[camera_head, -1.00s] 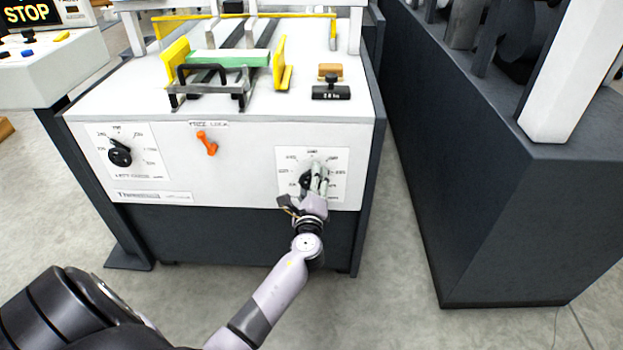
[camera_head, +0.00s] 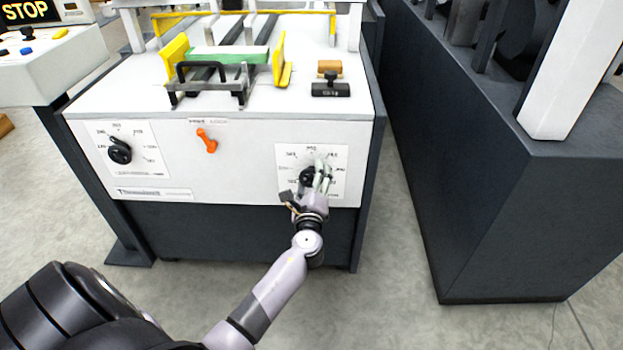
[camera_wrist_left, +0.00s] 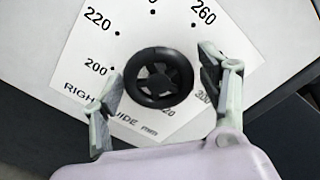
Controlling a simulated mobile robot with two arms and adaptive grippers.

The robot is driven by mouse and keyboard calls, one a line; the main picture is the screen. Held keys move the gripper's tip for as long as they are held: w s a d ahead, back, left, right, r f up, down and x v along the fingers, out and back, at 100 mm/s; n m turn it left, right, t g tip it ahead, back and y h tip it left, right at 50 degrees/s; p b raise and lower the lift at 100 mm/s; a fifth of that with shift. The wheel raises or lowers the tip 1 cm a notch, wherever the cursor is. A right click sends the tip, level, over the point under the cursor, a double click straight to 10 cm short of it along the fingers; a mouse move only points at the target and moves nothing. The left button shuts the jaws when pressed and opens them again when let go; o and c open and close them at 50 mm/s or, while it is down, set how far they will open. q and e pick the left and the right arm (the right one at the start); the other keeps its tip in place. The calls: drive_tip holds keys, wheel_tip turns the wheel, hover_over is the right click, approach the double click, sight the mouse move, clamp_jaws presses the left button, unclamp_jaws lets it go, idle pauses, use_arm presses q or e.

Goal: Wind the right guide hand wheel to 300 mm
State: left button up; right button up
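The right guide hand wheel (camera_head: 306,175) is a small black wheel on a white dial plate (camera_head: 291,149) at the right of the machine's front panel. In the left wrist view the spoked wheel (camera_wrist_left: 158,77) sits in the middle, with 200, 220, 260 and part of 300 readable around it. I cannot make out which mark it points to. My left gripper (camera_head: 322,172) is at the wheel in the head view. In the wrist view its fingers (camera_wrist_left: 160,72) are spread on either side of the wheel, with gaps to the rim. My right gripper is not in view.
The left guide dial's black knob (camera_head: 120,151) and an orange lever (camera_head: 207,141) are on the same panel. A black weight (camera_head: 331,89) and a green piece between yellow guides (camera_head: 281,68) are on top. A dark machine body (camera_head: 480,170) stands to the right across a narrow aisle.

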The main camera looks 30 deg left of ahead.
use_arm(q)
drive_tip(key=shift+o, duration=0.4)
drive_tip(key=shift+s+f, duration=0.1)
drive_tip(key=shift+s, duration=0.05)
drive_tip(key=v, duration=1.1)
drive_tip(key=shift+s+d, duration=0.3)
